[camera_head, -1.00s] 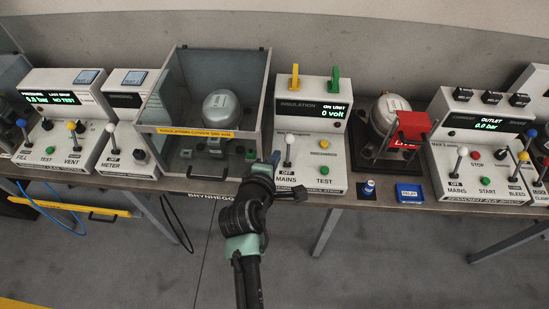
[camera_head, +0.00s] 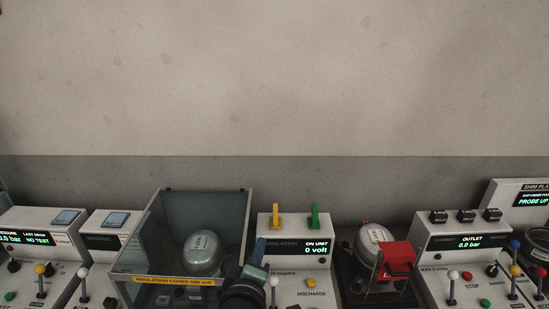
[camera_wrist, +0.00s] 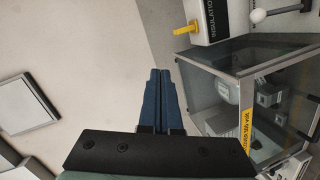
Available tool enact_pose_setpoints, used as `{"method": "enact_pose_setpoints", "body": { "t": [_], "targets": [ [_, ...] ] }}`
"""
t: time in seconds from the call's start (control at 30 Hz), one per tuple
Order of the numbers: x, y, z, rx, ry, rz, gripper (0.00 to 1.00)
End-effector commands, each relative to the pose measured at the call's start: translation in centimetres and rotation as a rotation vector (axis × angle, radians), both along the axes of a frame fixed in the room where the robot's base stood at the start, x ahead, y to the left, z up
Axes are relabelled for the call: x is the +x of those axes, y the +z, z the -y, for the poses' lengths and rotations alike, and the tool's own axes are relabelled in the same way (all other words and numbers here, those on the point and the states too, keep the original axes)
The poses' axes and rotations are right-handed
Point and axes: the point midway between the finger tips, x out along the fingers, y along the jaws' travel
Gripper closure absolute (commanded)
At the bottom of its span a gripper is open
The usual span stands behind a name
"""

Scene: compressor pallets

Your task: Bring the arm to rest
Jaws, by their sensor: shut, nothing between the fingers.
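My gripper (camera_wrist: 164,98) shows in the wrist view with its two blue fingers together and nothing between them. In the head view my gripper (camera_head: 257,250) points up at the front right corner of the clear insulation cover box (camera_head: 244,225), left of the insulation unit (camera_head: 285,248). The fingers look clear of both, though the exact gap cannot be judged. Most of my arm is below the picture edge in the head view.
The cover box holds a silver compressor (camera_head: 203,253). An outlet unit (camera_head: 468,228) stands further right, a pressure unit (camera_head: 40,220) far left. The wall above is bare.

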Motion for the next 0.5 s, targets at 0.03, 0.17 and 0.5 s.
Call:
{"method": "enact_pose_setpoints", "body": {
  "t": [0.03,0.17,0.5],
  "targets": [
    [0.4,4.5,0.4,0.094,-0.010,0.093,1.00],
    [-0.3,14.5,1.0,0.340,0.000,0.305,1.00],
    [-10.8,37.3,2.8,0.924,0.232,0.805,1.00]
  ]
}}
